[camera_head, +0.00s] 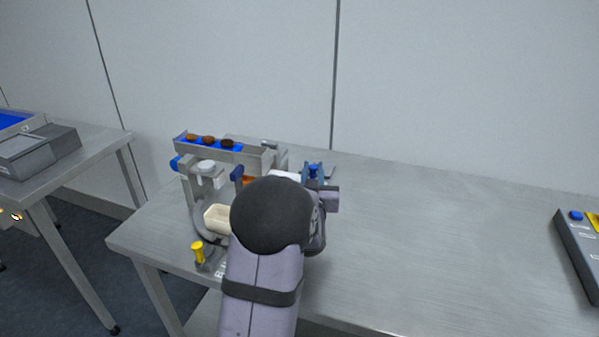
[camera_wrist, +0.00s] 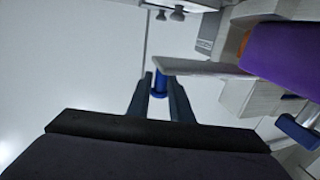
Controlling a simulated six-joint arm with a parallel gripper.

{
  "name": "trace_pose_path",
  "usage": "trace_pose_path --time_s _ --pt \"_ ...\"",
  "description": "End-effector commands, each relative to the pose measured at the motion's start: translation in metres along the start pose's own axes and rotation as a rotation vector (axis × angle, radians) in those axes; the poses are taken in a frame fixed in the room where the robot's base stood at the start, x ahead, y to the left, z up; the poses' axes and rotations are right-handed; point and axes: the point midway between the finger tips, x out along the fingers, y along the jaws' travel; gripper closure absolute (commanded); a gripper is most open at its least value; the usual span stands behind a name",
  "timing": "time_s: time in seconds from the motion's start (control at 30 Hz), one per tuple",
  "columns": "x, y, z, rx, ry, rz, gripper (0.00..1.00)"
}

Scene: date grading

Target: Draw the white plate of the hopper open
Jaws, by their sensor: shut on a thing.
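The white plate (camera_wrist: 195,68) runs across the upper middle of the wrist view as a pale, thin slab. Its right part reaches the pale hopper body (camera_wrist: 248,98) beside a purple-blue panel. A blue knob (camera_wrist: 160,84) sits at the plate's left end. My gripper (camera_wrist: 160,88) is shut on this knob, one dark finger on each side. In the head view my gripper (camera_head: 313,171) shows at the right end of the grading stand, and a bit of white (camera_head: 286,176) shows beside it. My arm hides much of the hopper there, so how far the plate is drawn is unclear.
A blue-lined chute (camera_head: 220,145) with several brown dates tops the stand. A cream tray (camera_head: 217,218) and a yellow-topped post (camera_head: 198,252) stand at its front left. The table (camera_head: 430,230) is clear to the right, up to a dark button box (camera_head: 578,250).

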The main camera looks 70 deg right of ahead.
Motion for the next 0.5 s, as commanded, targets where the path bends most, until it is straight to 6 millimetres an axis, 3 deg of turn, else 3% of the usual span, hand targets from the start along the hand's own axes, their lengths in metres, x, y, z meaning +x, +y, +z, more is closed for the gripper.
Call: trace_pose_path --time_s 0.27,0.3,0.33,0.5 --pt "-0.0011 0.0058 -0.0004 0.002 0.0 0.011 1.0" --pt "-0.0011 0.006 -0.0004 0.003 0.0 0.011 0.76" --pt "-0.0011 0.0061 -0.0003 0.003 0.0 0.011 0.69" --pt "-0.001 0.0048 -0.0002 0.002 -0.001 0.009 0.67"
